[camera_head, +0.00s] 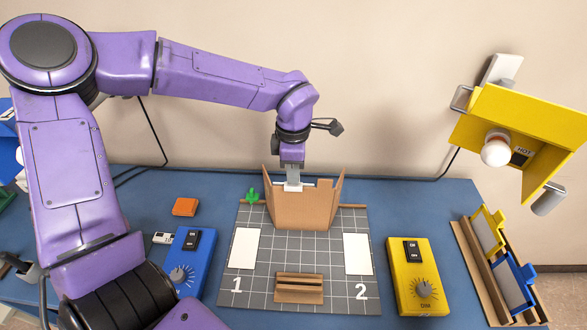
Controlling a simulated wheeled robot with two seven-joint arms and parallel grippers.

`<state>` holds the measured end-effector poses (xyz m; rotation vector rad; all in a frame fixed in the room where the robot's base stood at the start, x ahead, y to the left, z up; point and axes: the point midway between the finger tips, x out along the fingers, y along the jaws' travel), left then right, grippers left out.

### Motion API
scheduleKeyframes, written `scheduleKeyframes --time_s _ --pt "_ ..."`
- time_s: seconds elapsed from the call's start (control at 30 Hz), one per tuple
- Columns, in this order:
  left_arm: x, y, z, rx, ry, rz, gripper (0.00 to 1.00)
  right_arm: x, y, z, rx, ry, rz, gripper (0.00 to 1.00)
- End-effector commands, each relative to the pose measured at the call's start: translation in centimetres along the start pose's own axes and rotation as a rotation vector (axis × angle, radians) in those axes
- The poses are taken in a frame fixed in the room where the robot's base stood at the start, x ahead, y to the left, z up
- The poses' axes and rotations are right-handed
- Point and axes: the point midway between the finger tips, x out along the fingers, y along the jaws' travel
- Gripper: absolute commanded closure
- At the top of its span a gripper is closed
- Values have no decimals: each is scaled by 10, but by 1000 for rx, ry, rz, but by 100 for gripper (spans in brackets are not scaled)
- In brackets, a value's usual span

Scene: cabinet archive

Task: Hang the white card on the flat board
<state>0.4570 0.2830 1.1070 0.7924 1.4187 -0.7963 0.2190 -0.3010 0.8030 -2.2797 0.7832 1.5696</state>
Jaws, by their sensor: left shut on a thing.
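My left gripper (292,182) points down at the open top of a brown cardboard holder (300,212). It is shut on a white piece (293,188), likely the white card, which shows only as a small strip at the holder's upper edge. The rest of that piece is hidden behind the holder's front wall. A grey gridded flat board (305,258) lies under the holder, with a white rectangle (244,248) above the number 1 and another (357,254) above the number 2. My right gripper is not in view.
A slotted wooden block (299,288) sits at the board's front. A blue dial box (188,262) stands left, a yellow one (414,276) right. An orange block (185,207) lies back left. A yellow lamp (524,135) overhangs a wooden rack (480,265) with yellow and blue frames.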

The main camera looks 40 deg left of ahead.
Motion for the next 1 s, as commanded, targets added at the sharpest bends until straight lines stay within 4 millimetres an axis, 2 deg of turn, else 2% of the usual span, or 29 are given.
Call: scheduleKeyframes --time_s 0.13,0.2,0.23,0.57,0.67,0.9,1.0 --pt "0 0 0 0 0 0 100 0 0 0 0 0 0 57" --pt "0 0 0 0 0 0 73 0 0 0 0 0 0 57" --pt "0 0 0 0 0 0 64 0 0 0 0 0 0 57" --pt "-3 0 0 0 0 1 63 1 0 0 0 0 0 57" --pt "-17 1 1 0 -3 5 63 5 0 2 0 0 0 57" --pt "-74 1 0 -1 -3 4 63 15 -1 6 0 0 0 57" --pt "-92 1 0 -1 -1 3 63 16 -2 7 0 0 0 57"
